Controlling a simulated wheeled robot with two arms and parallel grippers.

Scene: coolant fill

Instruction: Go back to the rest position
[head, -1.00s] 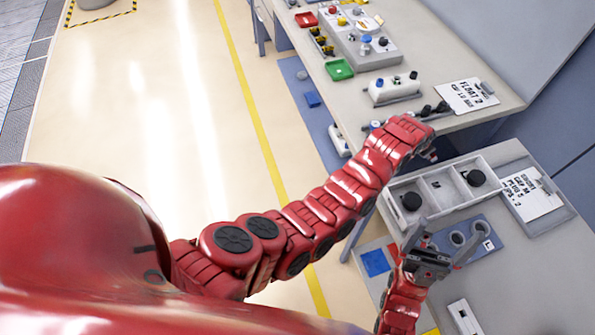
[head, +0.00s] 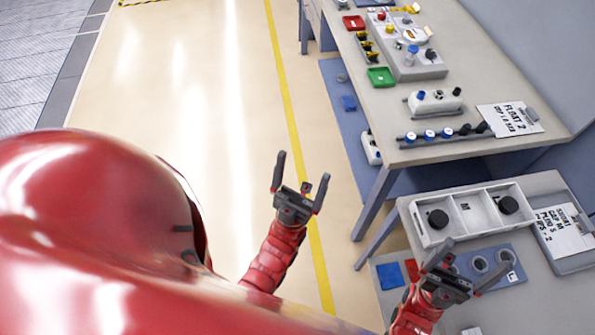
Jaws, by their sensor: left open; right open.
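My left gripper (head: 300,183) is open and empty. It appears over the open floor, left of the tables, with its fingers pointing away from me. My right gripper (head: 459,262) is open, with its fingers spread over the blue-grey holder plate (head: 512,272) on the near table. I see nothing between its fingers. My red body covers the lower left of the head view.
The near table holds a white tray (head: 467,208) with black caps, a blue square (head: 389,276) and a clipboard (head: 565,232). The far table (head: 470,80) carries a white device (head: 435,102), a rack (head: 443,136), a green bin (head: 381,77) and a red bin (head: 353,22). The floor at left is clear.

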